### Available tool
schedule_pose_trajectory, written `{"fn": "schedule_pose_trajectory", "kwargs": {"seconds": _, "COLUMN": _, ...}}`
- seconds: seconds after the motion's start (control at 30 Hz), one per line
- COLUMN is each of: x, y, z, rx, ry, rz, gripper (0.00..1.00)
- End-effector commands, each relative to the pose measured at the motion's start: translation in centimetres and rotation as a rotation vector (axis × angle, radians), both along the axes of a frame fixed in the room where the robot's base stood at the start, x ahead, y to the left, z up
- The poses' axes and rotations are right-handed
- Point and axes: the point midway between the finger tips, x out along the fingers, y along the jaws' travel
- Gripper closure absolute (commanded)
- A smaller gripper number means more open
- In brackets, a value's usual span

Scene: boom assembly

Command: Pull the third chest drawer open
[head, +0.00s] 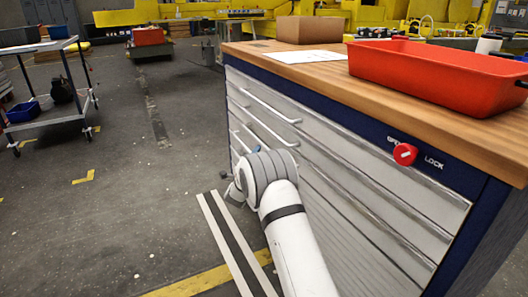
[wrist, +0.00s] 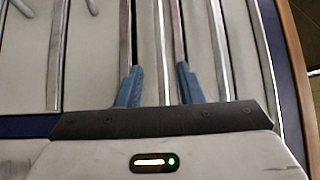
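The drawer chest (head: 340,140) stands at the right in the head view, with pale grey drawer fronts in a dark blue frame. The drawers look shut. Long bar handles run across the fronts; an upper one (head: 270,108) shows clearly, while my arm covers part of the lower fronts. In the wrist view the chest is turned sideways, with its top toward the right. My gripper (wrist: 158,67) is open, its two blue fingers apart in front of the drawer fronts. A thin metal bar (wrist: 165,45) shows between them. I cannot tell which drawer it belongs to, or any contact.
A red tray (head: 440,75), a cardboard box (head: 310,29) and a white sheet (head: 306,56) lie on the wooden top. A red knob (head: 404,154) marked LOCK is on the chest. A trolley (head: 50,115) stands at the left. The floor between is clear.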

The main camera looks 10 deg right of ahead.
Motion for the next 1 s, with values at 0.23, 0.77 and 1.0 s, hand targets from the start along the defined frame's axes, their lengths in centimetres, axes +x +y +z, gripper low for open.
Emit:
{"fn": "schedule_pose_trajectory", "kwargs": {"seconds": 0.23, "x": 3.5, "y": -2.0, "z": 0.5, "rx": -0.001, "ry": -0.001, "rz": -0.002, "gripper": 0.67}}
{"fn": "schedule_pose_trajectory", "kwargs": {"seconds": 0.77, "x": 6.0, "y": -3.2, "z": 1.1, "rx": -0.002, "ry": 0.002, "rz": -0.001, "gripper": 0.67}}
{"fn": "schedule_pose_trajectory", "kwargs": {"seconds": 1.0, "x": 5.9, "y": -3.2, "z": 1.1, "rx": -0.002, "ry": 0.002, "rz": -0.001, "gripper": 0.81}}
